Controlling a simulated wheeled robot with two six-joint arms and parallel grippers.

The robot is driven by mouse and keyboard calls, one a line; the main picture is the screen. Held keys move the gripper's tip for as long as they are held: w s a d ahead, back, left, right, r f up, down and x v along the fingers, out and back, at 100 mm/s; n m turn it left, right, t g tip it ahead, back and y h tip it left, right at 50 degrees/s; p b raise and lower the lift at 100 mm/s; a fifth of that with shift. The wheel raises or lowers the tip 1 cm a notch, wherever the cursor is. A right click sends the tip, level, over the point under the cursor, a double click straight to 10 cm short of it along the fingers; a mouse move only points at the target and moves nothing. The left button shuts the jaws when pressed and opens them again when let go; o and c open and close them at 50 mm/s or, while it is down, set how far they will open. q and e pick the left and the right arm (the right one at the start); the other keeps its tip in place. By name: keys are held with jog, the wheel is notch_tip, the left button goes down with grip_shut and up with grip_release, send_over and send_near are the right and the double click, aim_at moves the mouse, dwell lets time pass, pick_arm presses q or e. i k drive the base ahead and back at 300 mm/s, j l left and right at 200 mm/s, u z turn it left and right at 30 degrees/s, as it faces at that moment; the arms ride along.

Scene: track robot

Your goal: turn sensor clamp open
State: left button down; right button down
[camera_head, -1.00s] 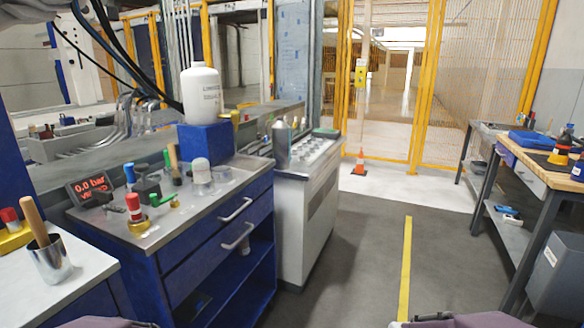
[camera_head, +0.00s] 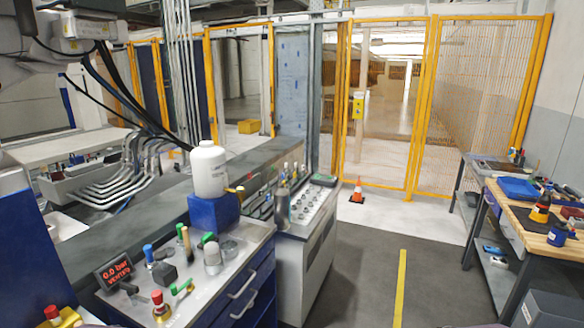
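A blue bench with a grey metal top (camera_head: 216,290) stands at the lower left. On it a small display (camera_head: 116,271) reads 0.0 bar and VENTED in red. Near it are a red-knobbed fitting with a brass base (camera_head: 161,312), a small brass fitting with a green handle (camera_head: 183,288), a black block (camera_head: 164,274), a blue-topped piece (camera_head: 148,254) and a white domed piece (camera_head: 212,259). I cannot tell which of these is the sensor clamp, or whether it is open. Neither of my grippers is in view.
A white bottle (camera_head: 208,170) stands on a blue block (camera_head: 213,212) behind the bench. A white cabinet (camera_head: 306,275) adjoins it. Open grey floor with a yellow line (camera_head: 400,285) lies to the right, before a wooden workbench (camera_head: 520,222). An orange cone (camera_head: 357,192) stands near the fence.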

aim_at(131, 290)
jog(key=u, duration=1.4)
